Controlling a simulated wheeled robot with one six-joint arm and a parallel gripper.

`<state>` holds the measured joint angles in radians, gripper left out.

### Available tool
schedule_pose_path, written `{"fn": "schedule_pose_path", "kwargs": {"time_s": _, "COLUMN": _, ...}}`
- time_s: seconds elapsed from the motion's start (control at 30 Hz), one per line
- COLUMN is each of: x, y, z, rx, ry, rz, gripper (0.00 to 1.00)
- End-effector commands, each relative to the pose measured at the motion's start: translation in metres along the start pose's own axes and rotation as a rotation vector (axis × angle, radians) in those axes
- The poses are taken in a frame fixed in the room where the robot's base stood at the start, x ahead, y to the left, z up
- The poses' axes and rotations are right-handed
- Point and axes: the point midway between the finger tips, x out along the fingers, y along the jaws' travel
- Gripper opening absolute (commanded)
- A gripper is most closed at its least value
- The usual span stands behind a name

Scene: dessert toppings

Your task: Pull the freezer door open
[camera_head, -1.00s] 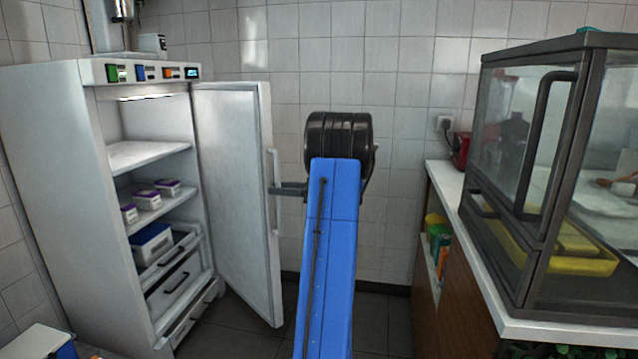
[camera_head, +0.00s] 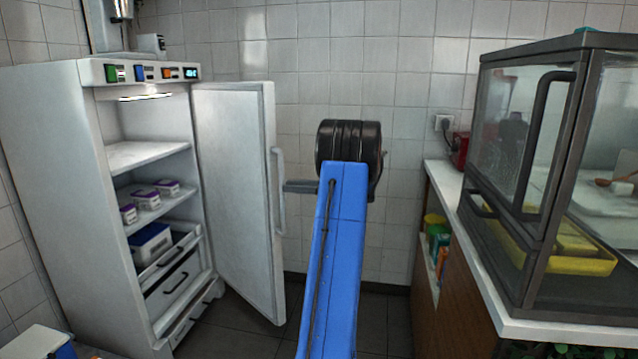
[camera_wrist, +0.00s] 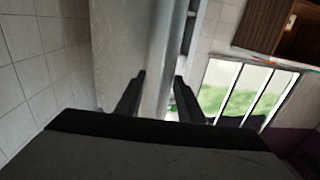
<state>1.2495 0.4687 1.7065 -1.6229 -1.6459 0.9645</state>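The white freezer (camera_head: 60,190) stands at the left in the head view. Its door (camera_head: 232,190) is swung wide open to the right, showing the shelves inside. The vertical door handle (camera_head: 280,190) is on the door's right edge. My gripper (camera_head: 290,187) is beside the handle at mid-height, its tips at the handle's right side. In the wrist view, the two dark fingers of my gripper (camera_wrist: 160,77) stand apart with a pale bar, seemingly the handle (camera_wrist: 161,45), between or just ahead of them. Small gaps seem to show, so the fingers look open; contact is unclear.
A wooden counter (camera_head: 455,290) with a glass display case (camera_head: 530,150) stands at the right. A tiled wall (camera_head: 420,60) is behind my arm. Shelves in the freezer hold small tubs (camera_head: 145,198) and a blue container (camera_head: 150,242). Dark floor lies below the door.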

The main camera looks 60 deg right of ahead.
Motion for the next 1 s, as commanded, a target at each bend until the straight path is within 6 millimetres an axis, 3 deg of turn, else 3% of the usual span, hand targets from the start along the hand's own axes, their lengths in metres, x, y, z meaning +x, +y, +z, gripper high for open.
{"fn": "schedule_pose_path", "kwargs": {"time_s": 1.0, "x": -0.046, "y": 0.035, "z": 0.0, "rx": 0.001, "ry": 0.0, "rz": 0.001, "gripper": 0.34}}
